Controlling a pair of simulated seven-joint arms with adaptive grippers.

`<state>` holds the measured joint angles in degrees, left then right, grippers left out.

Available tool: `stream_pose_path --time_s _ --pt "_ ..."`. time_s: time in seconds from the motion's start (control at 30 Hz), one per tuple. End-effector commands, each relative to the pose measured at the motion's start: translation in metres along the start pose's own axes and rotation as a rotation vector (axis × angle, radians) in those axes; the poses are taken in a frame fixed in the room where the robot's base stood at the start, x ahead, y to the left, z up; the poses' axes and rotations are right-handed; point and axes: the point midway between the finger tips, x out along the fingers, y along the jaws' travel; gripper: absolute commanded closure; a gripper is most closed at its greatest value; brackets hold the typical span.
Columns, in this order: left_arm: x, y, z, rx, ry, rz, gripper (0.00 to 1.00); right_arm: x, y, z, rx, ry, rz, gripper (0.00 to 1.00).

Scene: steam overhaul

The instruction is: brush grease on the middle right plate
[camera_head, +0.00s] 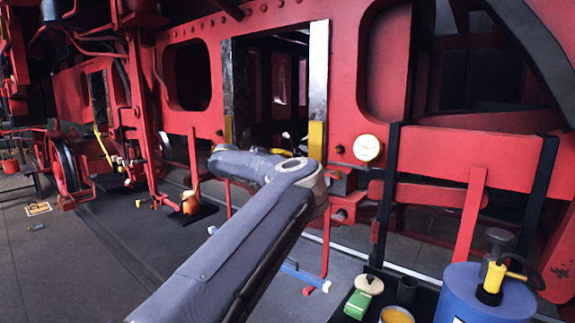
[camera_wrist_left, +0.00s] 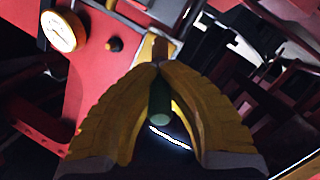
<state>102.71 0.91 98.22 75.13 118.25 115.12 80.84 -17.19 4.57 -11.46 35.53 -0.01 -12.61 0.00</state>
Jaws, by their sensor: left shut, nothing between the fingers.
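A bright, scuffed metal plate (camera_head: 318,70) stands upright on the right side of the middle frame opening in the head view, with a yellow block (camera_head: 315,140) at its lower end. My left gripper (camera_wrist_left: 158,66) shows in the wrist view with yellow ribbed fingers, shut at the tips. A dark green rounded rod (camera_wrist_left: 160,101) shows in the gap between the fingers; I cannot tell what it belongs to. In the head view my left arm hides most of its gripper. A pot of yellow grease (camera_head: 396,315) stands at the bottom edge. My right gripper is out of view.
A white gauge (camera_head: 367,148) sits on the red frame right of the plate and also shows in the wrist view (camera_wrist_left: 62,30). A blue canister (camera_head: 485,297) with a pump and a green-and-white item (camera_head: 358,304) stand at bottom right.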

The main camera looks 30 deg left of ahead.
Motion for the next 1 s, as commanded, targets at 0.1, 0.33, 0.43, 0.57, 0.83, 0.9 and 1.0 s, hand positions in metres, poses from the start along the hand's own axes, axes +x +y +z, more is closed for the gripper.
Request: stream_pose_path --time_s 0.1,0.33,0.43,0.57,0.83,0.9,1.0 --pt "-0.002 0.006 -0.008 0.001 0.001 0.001 1.00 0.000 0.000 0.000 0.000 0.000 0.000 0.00" --pt "-0.005 0.015 -0.021 0.001 0.000 0.001 1.00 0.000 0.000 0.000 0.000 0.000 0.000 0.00" --pt "-0.006 0.018 -0.024 0.000 0.000 0.001 1.00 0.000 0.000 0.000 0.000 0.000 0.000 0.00" --pt "-0.006 0.019 -0.026 0.000 0.000 0.001 1.00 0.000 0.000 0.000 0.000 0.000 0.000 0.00" --pt "-0.008 0.026 -0.038 0.001 0.001 0.001 1.00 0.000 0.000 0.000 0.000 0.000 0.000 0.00" --pt "-0.009 0.030 -0.043 0.001 0.001 0.001 1.00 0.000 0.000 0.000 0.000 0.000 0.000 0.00" --pt "-0.010 0.034 -0.049 0.001 0.000 0.000 1.00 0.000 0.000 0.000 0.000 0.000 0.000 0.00"
